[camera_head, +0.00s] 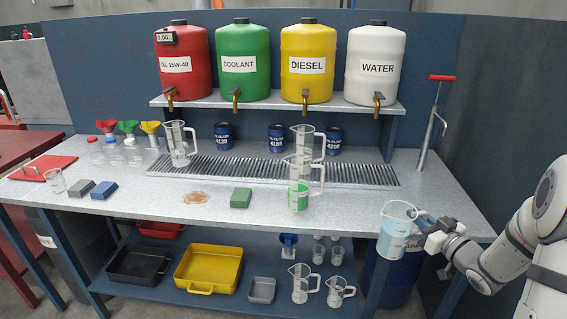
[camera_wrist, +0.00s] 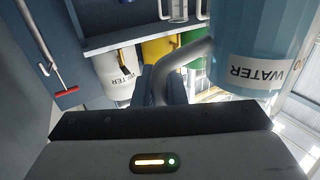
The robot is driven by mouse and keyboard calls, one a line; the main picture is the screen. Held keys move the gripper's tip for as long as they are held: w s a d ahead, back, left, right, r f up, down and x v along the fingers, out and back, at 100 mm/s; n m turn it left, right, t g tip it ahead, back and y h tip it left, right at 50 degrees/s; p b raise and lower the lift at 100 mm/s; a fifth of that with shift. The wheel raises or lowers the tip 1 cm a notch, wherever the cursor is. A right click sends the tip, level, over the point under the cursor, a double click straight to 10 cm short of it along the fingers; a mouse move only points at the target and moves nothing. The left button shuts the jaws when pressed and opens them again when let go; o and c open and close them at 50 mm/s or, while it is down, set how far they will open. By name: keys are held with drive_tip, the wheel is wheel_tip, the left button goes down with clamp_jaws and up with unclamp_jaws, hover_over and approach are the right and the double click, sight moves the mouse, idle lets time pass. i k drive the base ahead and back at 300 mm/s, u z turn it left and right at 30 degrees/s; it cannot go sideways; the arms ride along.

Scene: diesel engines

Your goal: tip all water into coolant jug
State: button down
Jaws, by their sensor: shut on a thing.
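My gripper (camera_head: 427,229) is shut on the handle of a clear jug, the water jug (camera_head: 393,238), holding it off the front right corner of the bench. The jug looks bluish and slightly tilted. In the wrist view this water jug (camera_wrist: 255,45) shows a WATER label upside down, with its handle (camera_wrist: 172,75) at my gripper (camera_wrist: 160,95). A clear jug with a green patch, seemingly the coolant jug (camera_head: 299,196), stands upright on the bench front, left of my gripper and apart from it. Its label is too small to read, and its contents are unclear.
Another clear jug (camera_head: 307,136) stands close behind the green-marked one, by the drip grate (camera_head: 365,174). A jug (camera_head: 178,146) stands at the grate's left end. A red-handled pump (camera_head: 431,125) rises at the right. A green block (camera_head: 241,198) lies left. The bench's right front is clear.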

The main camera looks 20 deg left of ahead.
sight(304, 184)
drive_tip(key=u, duration=0.3)
drive_tip(key=k, duration=0.55)
drive_tip(key=u, duration=0.15)
drive_tip(key=i, duration=1.65)
drive_tip(key=z, duration=0.05)
